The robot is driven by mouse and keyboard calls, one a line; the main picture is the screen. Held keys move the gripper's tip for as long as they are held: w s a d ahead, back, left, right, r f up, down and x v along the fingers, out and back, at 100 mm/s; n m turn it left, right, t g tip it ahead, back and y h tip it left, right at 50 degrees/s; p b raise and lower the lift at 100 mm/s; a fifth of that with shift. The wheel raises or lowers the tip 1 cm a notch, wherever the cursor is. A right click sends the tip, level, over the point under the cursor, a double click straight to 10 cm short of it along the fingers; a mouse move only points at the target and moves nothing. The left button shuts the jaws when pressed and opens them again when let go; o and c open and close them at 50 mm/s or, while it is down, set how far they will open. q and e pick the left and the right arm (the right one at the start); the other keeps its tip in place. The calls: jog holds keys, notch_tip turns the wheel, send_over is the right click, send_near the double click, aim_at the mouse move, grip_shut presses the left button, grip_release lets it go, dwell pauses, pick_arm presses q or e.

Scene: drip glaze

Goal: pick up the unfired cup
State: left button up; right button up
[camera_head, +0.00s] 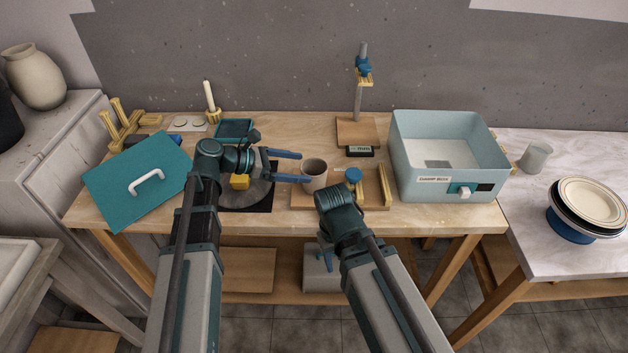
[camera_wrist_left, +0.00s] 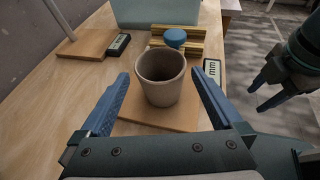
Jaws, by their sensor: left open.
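The unfired cup (camera_head: 314,172) is a plain grey-brown cup, upright on a wooden board (camera_head: 302,201) near the table's middle. My left gripper (camera_head: 305,167) reaches it from the left, open. In the left wrist view the cup (camera_wrist_left: 160,84) stands between the fingertips of my left gripper (camera_wrist_left: 160,75), with a gap visible on each side. My right gripper (camera_wrist_left: 256,99) shows at the right of the left wrist view, its two fingers apart and nothing between them.
A blue round knob (camera_head: 354,174) and wooden rails sit right of the cup. A pale blue damp box (camera_head: 408,181) stands further right. A post stand (camera_head: 357,105) is behind. A dark wheel (camera_head: 258,193) and a teal lid (camera_head: 120,192) lie left.

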aim_at(306, 169)
pick_arm(q)
jog(key=shift+f+b+x, duration=0.25)
jog(key=shift+b+x, duration=0.8)
jog(key=shift+x, duration=1.25)
jog(key=shift+w+d+f, duration=0.1)
jog(key=shift+d, duration=0.2)
jog(key=c, duration=1.3)
